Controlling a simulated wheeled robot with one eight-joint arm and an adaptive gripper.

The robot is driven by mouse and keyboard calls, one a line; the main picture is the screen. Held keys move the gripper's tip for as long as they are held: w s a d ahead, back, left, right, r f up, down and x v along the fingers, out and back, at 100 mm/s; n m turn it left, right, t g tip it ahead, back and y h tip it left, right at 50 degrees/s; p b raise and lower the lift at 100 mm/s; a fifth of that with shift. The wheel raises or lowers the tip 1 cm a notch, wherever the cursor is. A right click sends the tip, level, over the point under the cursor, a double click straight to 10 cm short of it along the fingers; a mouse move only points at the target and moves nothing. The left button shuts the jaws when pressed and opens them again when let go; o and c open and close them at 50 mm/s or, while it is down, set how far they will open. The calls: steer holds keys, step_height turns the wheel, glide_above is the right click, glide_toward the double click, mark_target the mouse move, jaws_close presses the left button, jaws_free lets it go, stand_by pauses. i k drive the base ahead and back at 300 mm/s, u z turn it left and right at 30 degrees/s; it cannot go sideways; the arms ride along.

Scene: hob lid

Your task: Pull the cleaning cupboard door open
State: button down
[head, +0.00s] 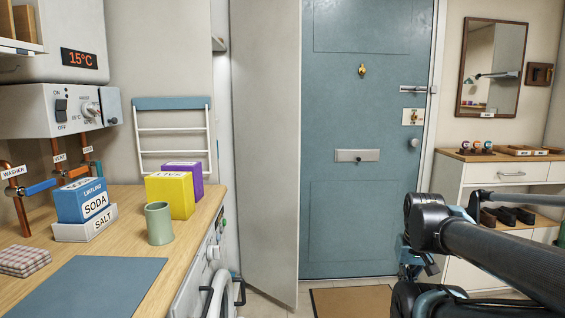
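A tall, pale, plain door panel (265,150), which looks like the cleaning cupboard door, stands in the middle of the head view. It appears swung out from the wall, its right edge nearer to me. A narrow gap to its left shows part of a cupboard inside with a shelf (218,44). No handle shows on the visible face. My gripper (418,264) is at the lower right, in front of the blue front door and clear of the pale panel. It is small and partly hidden by my arm, so I cannot tell whether its fingers are open.
A wooden worktop (125,290) at left holds boxes, a green cup (159,223) and a folded cloth (28,260), with a washer below. A blue front door (365,220) stands behind, with a doormat (350,302) before it. A white shoe cabinet (450,185) is at right.

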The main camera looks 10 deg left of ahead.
mark_target(266, 47)
steer(key=u, duration=0.05)
steer(key=i, duration=1)
steer(key=z, duration=0.05)
